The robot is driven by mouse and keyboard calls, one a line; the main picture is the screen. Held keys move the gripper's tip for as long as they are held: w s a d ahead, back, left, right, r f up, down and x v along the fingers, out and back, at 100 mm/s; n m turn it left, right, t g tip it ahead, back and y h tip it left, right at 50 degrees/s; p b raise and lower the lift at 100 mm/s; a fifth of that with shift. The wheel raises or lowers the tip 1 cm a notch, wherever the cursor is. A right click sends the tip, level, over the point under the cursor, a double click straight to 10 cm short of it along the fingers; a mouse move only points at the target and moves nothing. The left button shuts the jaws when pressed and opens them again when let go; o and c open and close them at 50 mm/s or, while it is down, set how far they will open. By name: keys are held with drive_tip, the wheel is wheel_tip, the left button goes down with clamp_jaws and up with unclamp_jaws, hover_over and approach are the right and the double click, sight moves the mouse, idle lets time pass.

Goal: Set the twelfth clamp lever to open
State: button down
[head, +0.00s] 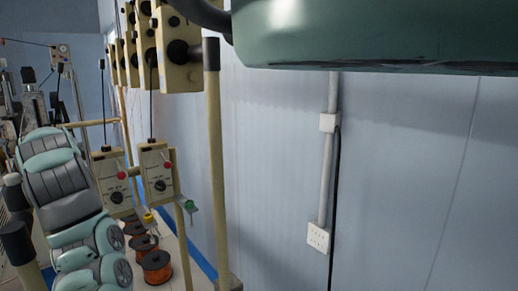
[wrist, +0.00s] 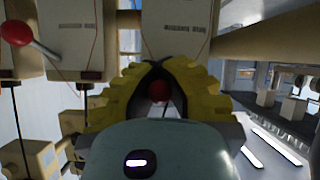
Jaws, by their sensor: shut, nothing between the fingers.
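In the wrist view my gripper (wrist: 157,68) has its two yellow ribbed fingers brought together at the tips, with nothing held. A red ball knob (wrist: 158,92) shows through the gap between the fingers, below the tips; whether it touches them I cannot tell. A clamp lever with a red ball end (wrist: 17,32) sticks out from a beige box at the upper left, apart from the gripper. Pale labelled boxes (wrist: 180,25) stand behind the fingertips. I cannot tell which lever is the twelfth. The head view does not clearly show the gripper.
In the head view, beige control boxes with red knobs (head: 157,172) stand right of my teal arm. Copper-coloured spools (head: 156,267) lie below them. A beige post (head: 214,170) rises near the blue wall. In the wrist view a beige rail (wrist: 265,40) crosses at the right.

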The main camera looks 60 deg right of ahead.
drive_tip(key=c, duration=0.9)
unclamp_jaws()
drive_tip(key=shift+o, duration=0.2)
drive_tip(key=shift+s, duration=0.1)
drive_tip(key=v, duration=1.2)
